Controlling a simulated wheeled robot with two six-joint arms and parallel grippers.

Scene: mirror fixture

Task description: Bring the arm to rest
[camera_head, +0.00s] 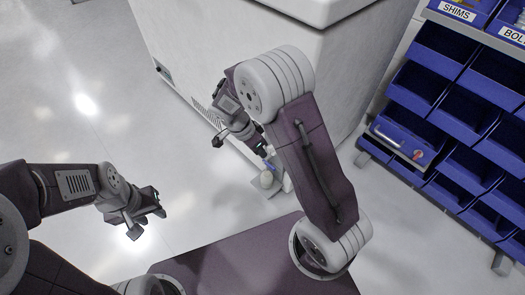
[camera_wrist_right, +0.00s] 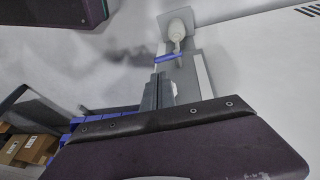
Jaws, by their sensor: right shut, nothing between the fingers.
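My right gripper (camera_head: 262,150) hangs beside the white cabinet, below my raised right arm. It is shut and empty. In the right wrist view its grey fingers (camera_wrist_right: 158,90) point up the picture towards a blue piece (camera_wrist_right: 168,57). Beyond the blue piece is a white rounded knob (camera_wrist_right: 177,29) on a grey plate. In the head view the same blue piece (camera_head: 268,165) and knob (camera_head: 266,179) show just below the right gripper; I cannot tell whether the fingers touch the blue piece. My left gripper (camera_head: 150,222) is open and empty over bare floor at the left.
The large white cabinet (camera_head: 340,75) stands close beside my right arm. A rack of blue bins (camera_head: 440,85) stands at the right, with a blue tray (camera_head: 400,143) on it. In the right wrist view brown boxes (camera_wrist_right: 35,148) show at lower left. The floor (camera_head: 70,60) at the left is clear.

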